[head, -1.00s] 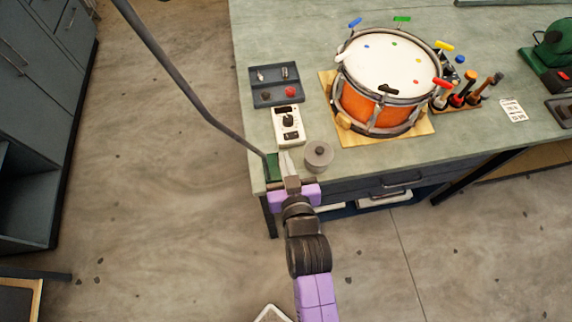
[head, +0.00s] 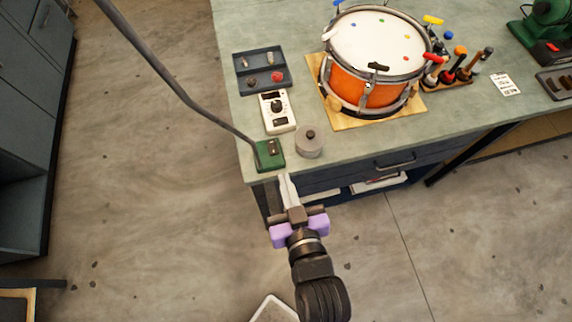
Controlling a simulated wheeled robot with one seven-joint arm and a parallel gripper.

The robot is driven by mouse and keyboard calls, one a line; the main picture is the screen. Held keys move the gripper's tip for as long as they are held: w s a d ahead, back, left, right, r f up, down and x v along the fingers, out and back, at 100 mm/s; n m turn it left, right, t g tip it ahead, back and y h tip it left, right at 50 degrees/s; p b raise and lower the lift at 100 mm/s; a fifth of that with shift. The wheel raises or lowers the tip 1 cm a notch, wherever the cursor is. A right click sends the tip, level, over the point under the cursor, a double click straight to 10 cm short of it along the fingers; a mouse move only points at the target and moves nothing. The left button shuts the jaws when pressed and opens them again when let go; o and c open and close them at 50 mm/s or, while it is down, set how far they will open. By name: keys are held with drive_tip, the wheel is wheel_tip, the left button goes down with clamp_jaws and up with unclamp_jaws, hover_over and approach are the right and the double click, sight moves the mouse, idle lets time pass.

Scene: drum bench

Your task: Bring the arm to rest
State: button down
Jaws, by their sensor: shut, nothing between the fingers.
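My gripper (head: 287,180) is in the lower middle of the head view, at the front left corner of the bench (head: 350,148). Its two fingers are together with nothing between them. They point up the picture toward the bench edge. The purple wrist part and the dark arm links run down to the bottom of the view. The bench surface directly under the fingertips is partly hidden.
A green block (head: 269,157) with a long grey rod stands at the bench corner, close to my fingertips. A grey lidded pot (head: 309,143), a white meter (head: 278,114), a dark tray (head: 245,82) and an orange drum (head: 362,92) stand behind. Open floor (head: 150,210) lies left.

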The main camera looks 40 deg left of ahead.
idle(0.3)
drive_tip(key=s+d+r+m+t+h+b, duration=0.1)
drive_tip(key=s+d+r+m+t+h, duration=0.15)
drive_tip(key=d, duration=0.75)
drive_tip(key=s+d+r+m+t+h+b, duration=0.15)
drive_tip(key=d+r+t, duration=0.25)
drive_tip(key=d, duration=0.6)
drive_tip(key=s+d+m+h+b, duration=0.1)
drive_tip(key=s+d+m+h, duration=0.5)
drive_tip(key=s+d, duration=0.6)
drive_tip(key=shift+d+f+g+h, duration=0.25)
drive_tip(key=shift+d+g+h, duration=0.25)
drive_tip(key=shift+d, duration=0.55)
